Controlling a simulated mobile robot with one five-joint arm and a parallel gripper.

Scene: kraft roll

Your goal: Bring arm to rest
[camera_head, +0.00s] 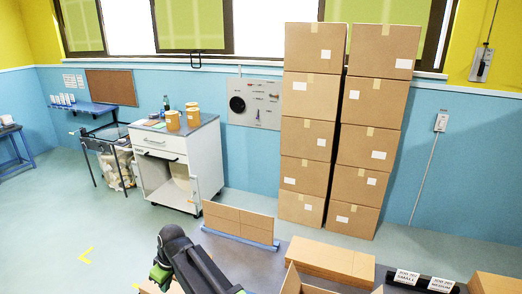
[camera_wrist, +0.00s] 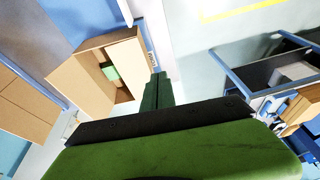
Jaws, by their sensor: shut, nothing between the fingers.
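My gripper (camera_wrist: 157,80) shows in the wrist view as two dark green fingers pressed together, pointing away from the green and black wrist body. It is shut, with nothing between the fingers. In the wrist view the fingertips show beside an open cardboard box (camera_wrist: 72,82) with a green item (camera_wrist: 110,73) inside; I cannot tell the distance. In the head view my dark arm with a green part rises at the bottom centre, and its fingertips cannot be made out.
Two tall stacks of cartons (camera_head: 307,132) stand against the blue wall. A white cabinet (camera_head: 157,155) is left of them. A blue-framed cart (camera_wrist: 235,82) is at right in the wrist view. Open floor lies left.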

